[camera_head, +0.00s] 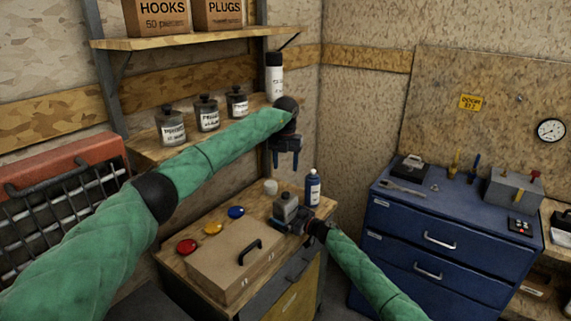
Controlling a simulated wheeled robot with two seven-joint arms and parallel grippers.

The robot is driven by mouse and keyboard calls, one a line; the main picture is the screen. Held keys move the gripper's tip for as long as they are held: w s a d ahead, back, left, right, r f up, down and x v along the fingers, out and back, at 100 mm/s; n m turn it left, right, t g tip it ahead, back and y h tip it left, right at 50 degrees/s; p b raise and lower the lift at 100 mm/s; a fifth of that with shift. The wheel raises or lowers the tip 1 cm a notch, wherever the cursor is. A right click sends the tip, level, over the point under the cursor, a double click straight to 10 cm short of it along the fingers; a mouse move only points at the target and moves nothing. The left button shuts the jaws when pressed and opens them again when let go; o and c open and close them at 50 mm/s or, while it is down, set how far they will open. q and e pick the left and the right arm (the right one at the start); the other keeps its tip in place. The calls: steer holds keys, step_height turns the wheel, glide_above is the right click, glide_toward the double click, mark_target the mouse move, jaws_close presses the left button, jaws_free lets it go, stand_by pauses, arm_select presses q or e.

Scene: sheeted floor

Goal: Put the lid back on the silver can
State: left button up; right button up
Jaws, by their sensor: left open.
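A silver-grey can (286,209) stands upright on the wooden top of a low cabinet (175,262). My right gripper (289,222) is at the can's lower part; whether its fingers press on it is too small to tell. My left gripper (287,160) points down in the air above the cabinet top, open, with nothing seen between its fingers. Red (187,246), yellow (213,228) and blue (236,212) round lid-like discs lie in a row left of the can. I cannot tell which piece is the can's lid.
A small white cylinder (271,187) and a blue bottle (313,188) stand behind the can. A brown box with a black handle (236,260) fills the cabinet's front. Above, a shelf holds several dark-lidded jars (208,115) and a white spray can (274,78). A blue drawer cabinet (440,235) stands right.

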mark_target(292, 218)
steer(key=b+v, duration=0.1)
steer(key=v, duration=0.4)
steer(key=shift+s+d+f, duration=0.15)
steer(key=shift+s+d, duration=0.05)
steer(key=shift+d, duration=0.1)
steer(key=shift+b+v, duration=0.45)
steer(key=shift+v, duration=0.5)
steer(key=shift+d, duration=0.1)
